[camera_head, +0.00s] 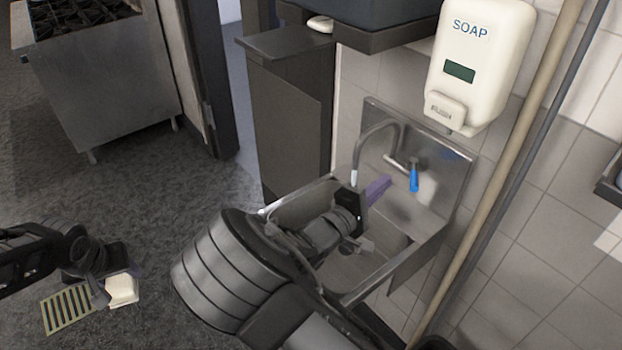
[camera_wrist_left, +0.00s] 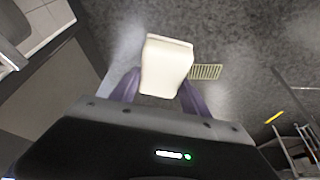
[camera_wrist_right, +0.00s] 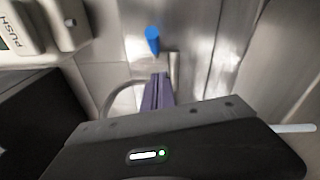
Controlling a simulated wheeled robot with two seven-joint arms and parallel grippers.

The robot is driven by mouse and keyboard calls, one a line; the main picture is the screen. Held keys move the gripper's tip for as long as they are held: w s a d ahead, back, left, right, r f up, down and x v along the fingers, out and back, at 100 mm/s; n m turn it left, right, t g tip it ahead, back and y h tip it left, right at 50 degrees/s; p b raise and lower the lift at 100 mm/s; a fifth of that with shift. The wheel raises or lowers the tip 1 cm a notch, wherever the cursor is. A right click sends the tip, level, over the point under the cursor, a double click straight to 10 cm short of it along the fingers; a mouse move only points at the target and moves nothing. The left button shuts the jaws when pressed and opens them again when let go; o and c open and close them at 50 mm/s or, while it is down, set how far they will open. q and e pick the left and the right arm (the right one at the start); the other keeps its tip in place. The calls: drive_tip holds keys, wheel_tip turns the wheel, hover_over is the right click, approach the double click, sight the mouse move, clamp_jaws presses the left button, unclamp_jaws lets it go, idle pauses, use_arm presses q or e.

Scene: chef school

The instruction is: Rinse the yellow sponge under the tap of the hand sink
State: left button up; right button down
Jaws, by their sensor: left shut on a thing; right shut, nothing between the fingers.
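The sponge (camera_wrist_left: 166,66), a pale cream-yellow block, is between the purple fingers of my left gripper (camera_wrist_left: 160,88). It also shows above the floor in the head view (camera_head: 122,291), well left of the sink. The steel hand sink (camera_head: 372,268) is on the tiled wall, with a curved tap (camera_head: 374,126) and a blue lever (camera_head: 413,179). My right gripper (camera_head: 377,190) is shut and empty, over the basin below the tap's lever. In the right wrist view its closed fingers (camera_wrist_right: 158,92) point towards the blue lever (camera_wrist_right: 153,40), apart from it. I cannot tell whether water runs.
A white soap dispenser (camera_head: 482,62) hangs above the sink on the right. A long pole (camera_head: 500,170) stands right of the sink. A dark cabinet (camera_head: 290,120) is left of it. A floor grate (camera_head: 68,308) lies at lower left; the floor between is clear.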

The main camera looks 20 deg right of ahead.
drive_tip(key=s+a+b, duration=0.1)
drive_tip(key=s+a, duration=0.5)
drive_tip(key=a, duration=0.2)
drive_tip(key=shift+a+f, duration=0.15)
drive_tip(key=shift+f, duration=0.15)
drive_tip(key=shift+s, duration=0.1)
